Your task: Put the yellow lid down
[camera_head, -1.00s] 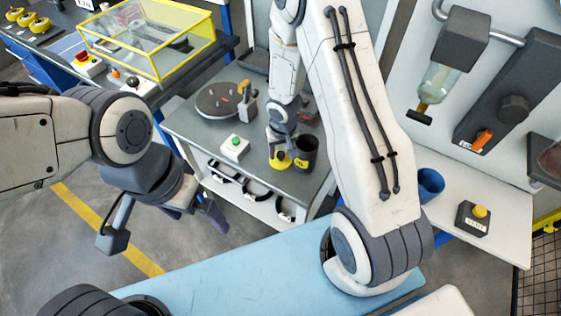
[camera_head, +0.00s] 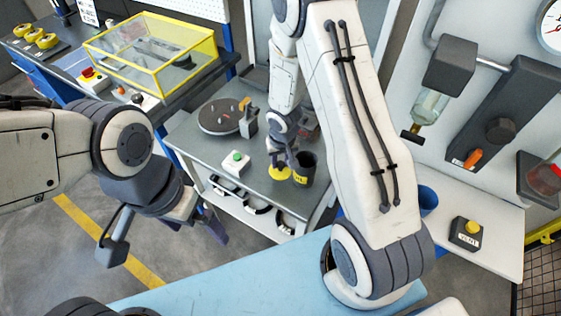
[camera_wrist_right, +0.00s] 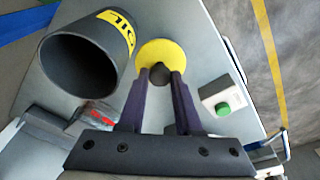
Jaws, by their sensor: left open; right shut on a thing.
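The yellow lid (camera_head: 279,174) is at the front of the grey table, just left of the dark can (camera_head: 304,168). It also shows as a round yellow disc with a dark knob in the right wrist view (camera_wrist_right: 152,51). My right gripper (camera_wrist_right: 161,73) is shut on the lid's knob, with the lid beyond its fingertips. The lid lies flat at or very near the tabletop; I cannot tell whether it touches. The can (camera_wrist_right: 78,60) has an open mouth and a yellow label. My left gripper (camera_head: 212,222) is open and empty, away from the table.
A white box with a green button (camera_head: 236,161) stands left of the lid. A round dark turntable (camera_head: 220,116) is farther back. The grey table's (camera_head: 190,143) front edge is close to the lid. A yellow-framed clear case (camera_head: 150,50) is on another bench.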

